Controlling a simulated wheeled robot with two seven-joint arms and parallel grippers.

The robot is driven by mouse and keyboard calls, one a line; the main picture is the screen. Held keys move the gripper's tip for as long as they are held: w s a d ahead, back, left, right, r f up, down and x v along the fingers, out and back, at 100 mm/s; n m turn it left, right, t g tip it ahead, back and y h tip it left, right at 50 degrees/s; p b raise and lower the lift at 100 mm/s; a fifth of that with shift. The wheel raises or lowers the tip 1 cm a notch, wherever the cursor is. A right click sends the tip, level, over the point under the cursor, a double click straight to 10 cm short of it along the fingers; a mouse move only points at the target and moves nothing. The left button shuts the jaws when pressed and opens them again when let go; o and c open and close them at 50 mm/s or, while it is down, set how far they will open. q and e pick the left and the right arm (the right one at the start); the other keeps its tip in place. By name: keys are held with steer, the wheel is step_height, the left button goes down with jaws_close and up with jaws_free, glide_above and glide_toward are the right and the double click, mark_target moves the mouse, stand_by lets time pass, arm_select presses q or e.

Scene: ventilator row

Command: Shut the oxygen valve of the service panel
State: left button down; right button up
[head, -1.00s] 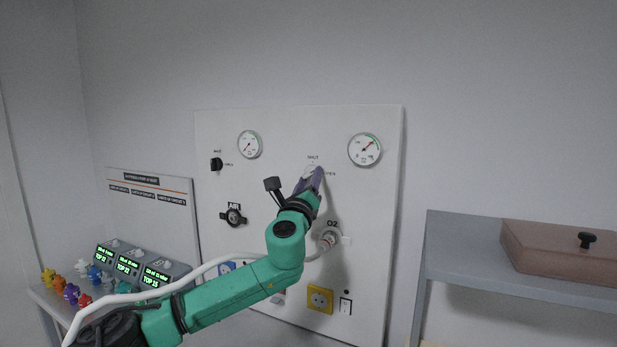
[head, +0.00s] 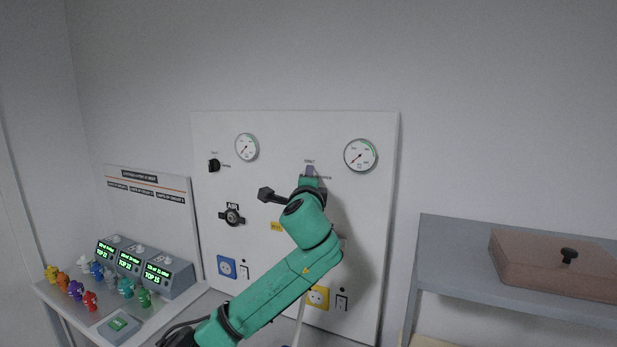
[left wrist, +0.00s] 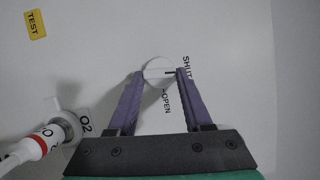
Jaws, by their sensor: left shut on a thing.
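The service panel (head: 300,130) is a white board on the wall. Its oxygen valve is a round white knob (left wrist: 158,70), seen in the left wrist view, with SHUT and OPEN printed beside it. The knob's dark mark points at SHUT. My left gripper (left wrist: 160,74) is shut on the knob, one purple finger on each side. In the head view my left gripper (head: 309,172) hides the knob. The O2 outlet (left wrist: 62,126) has a white hose plugged in. The right gauge (head: 360,155) has its needle pointing lower left. My right gripper is out of view.
The black air knob (head: 214,165), left gauge (head: 246,147) and AIR outlet (head: 232,215) are left on the panel. A shelf (head: 450,240) with a brown box (head: 545,265) stands right. A table with several monitors and coloured figures is left.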

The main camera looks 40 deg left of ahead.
arm_select(q)
steer(key=shift+r+n, duration=0.1)
steer(key=shift+n, duration=0.5)
steer(key=shift+p, duration=0.3)
steer(key=shift+c, duration=1.6)
jaws_free()
steer(key=shift+a, duration=0.1)
steer(key=b+v, duration=0.4)
steer(key=v, duration=1)
steer(key=shift+s+r, duration=0.2)
steer(key=shift+s, duration=0.05)
steer(key=shift+d+f, duration=0.1)
steer(key=shift+d, duration=0.15)
